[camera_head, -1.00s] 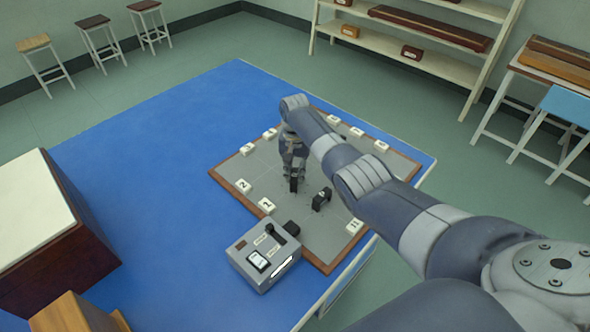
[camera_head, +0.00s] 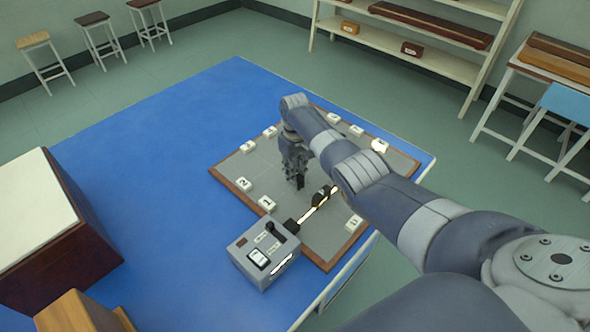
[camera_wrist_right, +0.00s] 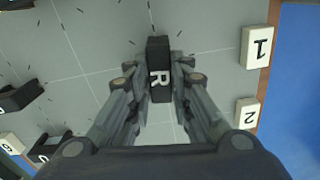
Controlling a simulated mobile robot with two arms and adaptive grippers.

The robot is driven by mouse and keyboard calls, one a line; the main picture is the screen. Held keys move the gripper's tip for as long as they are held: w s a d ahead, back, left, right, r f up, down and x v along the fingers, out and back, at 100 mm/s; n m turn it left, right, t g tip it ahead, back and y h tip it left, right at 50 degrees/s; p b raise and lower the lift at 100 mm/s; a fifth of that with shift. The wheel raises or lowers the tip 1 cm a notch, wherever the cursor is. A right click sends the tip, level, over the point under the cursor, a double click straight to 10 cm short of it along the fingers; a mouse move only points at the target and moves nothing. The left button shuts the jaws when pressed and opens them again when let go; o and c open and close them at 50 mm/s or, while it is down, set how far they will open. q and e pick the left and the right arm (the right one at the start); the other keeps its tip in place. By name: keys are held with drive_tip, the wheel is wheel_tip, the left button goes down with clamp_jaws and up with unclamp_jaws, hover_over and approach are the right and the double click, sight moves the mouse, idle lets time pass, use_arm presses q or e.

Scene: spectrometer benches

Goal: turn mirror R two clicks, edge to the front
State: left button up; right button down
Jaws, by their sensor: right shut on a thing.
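Mirror R (camera_wrist_right: 159,88) is a small black block with a white R on top. It stands upright on the grey board (camera_head: 232,168), its long side running up and down the right wrist view. My right gripper (camera_wrist_right: 158,62) is shut on it, one finger on each side. In the head view my right gripper (camera_head: 297,163) reaches down to the board, with the dark mirror R (camera_head: 300,182) at its fingertips. A second black piece (camera_head: 321,195) stands beside it, to the right. Its far side is partly hidden by my arm. My left gripper is out of view.
A grey lamp box (camera_head: 263,256) sits at the board's front edge, sending a bright beam (camera_head: 310,212) to the second black piece. Numbered white blocks line the board; one at the far right (camera_head: 380,146) glows. A dark red box (camera_head: 65,240) stands left on the blue table (camera_head: 150,160).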

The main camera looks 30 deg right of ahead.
drive_tip(key=shift+w+r+n, duration=0.15)
drive_tip(key=shift+n, duration=0.45)
drive_tip(key=c, duration=1.4)
unclamp_jaws()
drive_tip(key=shift+c, duration=0.2)
wheel_tip(320, 180, up, 12)
